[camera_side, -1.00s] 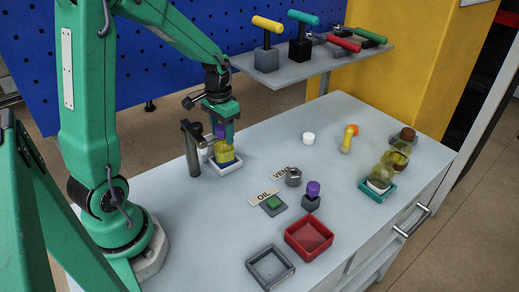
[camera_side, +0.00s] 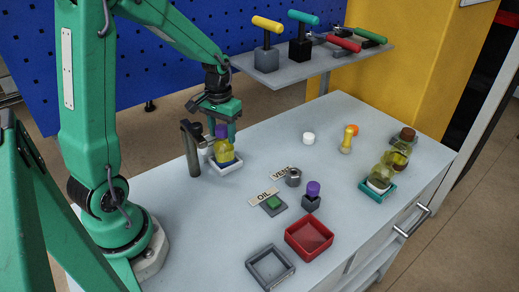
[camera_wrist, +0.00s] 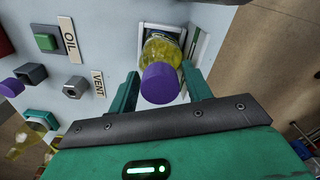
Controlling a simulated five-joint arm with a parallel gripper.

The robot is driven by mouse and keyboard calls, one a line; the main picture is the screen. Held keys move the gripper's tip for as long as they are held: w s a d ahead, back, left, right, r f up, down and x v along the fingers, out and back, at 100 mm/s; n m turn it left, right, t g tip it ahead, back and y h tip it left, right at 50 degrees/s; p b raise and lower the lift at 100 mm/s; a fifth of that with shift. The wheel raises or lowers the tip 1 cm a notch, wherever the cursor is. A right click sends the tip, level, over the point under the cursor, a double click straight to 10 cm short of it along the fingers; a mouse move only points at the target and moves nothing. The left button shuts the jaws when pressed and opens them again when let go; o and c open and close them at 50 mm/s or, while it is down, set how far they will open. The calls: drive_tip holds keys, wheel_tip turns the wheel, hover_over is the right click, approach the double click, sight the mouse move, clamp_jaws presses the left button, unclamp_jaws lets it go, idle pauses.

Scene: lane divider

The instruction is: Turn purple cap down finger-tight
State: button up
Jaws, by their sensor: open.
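A yellow bottle (camera_side: 225,153) with a purple cap (camera_side: 221,131) stands upright in a small white tray (camera_side: 226,168). In the wrist view the purple cap (camera_wrist: 160,83) sits on the bottle neck, with the yellow bottle (camera_wrist: 162,54) behind it. My gripper (camera_side: 222,122) is just above the bottle, fingers pointing down. In the wrist view my gripper (camera_wrist: 160,72) is open, one finger on each side of the cap, with gaps between. Whether the cap is tight cannot be seen.
A dark post (camera_side: 191,149) stands close left of the bottle. A second purple cap (camera_side: 313,188) sits on a grey block. A tool shelf (camera_side: 290,70) is behind.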

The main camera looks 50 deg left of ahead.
drive_tip(key=shift+n, duration=0.8)
drive_tip(key=c, duration=0.6)
drive_tip(key=shift+m, duration=0.3)
drive_tip(key=shift+m, duration=0.9)
drive_tip(key=shift+m, duration=0.5)
